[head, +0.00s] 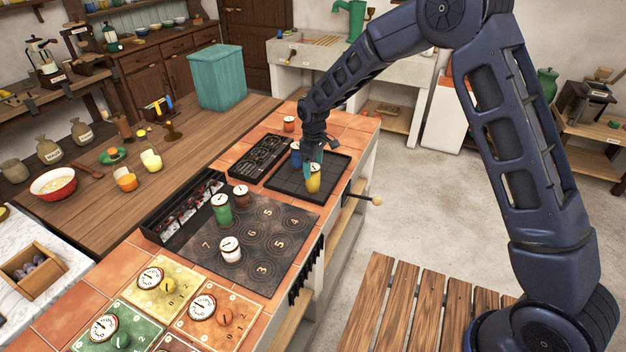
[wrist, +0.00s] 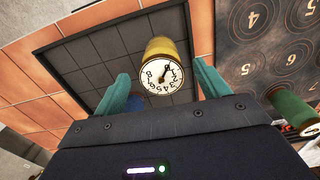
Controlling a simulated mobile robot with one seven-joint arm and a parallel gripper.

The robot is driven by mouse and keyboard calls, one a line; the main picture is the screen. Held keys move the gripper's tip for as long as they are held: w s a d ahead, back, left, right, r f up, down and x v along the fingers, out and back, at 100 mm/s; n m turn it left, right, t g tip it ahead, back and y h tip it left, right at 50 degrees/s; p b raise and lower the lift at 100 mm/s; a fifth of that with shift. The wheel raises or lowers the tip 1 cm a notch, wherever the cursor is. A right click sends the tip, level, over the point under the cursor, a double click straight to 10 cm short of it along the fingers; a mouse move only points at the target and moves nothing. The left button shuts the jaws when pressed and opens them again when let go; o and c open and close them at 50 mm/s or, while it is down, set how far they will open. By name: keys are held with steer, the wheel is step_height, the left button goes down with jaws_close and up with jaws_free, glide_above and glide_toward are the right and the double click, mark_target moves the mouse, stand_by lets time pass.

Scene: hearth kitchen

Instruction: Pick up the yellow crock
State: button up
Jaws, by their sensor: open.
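The yellow crock (head: 314,181) stands upright on a dark tiled tray at the far part of the counter. In the wrist view the yellow crock (wrist: 160,50) shows a white numbered dial with a black hand on its top. My gripper (head: 312,160) is just above and behind it in the head view. In the wrist view my gripper's teal fingers (wrist: 165,85) are spread apart, with the crock between and beyond them. Nothing is held. Whether a finger touches the crock cannot be told.
A blue crock (head: 296,154) stands close beside my gripper on the dark tray (head: 290,184). Green (head: 221,209), brown (head: 241,196) and white (head: 230,249) crocks stand on the numbered stovetop (head: 280,235). A small crock (head: 289,124) stands beyond the tray.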

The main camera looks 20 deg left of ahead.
mark_target(313, 176)
steer(key=shift+a+f, duration=0.15)
steer(key=shift+f, duration=2.8)
steer(key=shift+c, duration=0.2)
steer(key=c, duration=1.3)
steer(key=shift+r, duration=0.2)
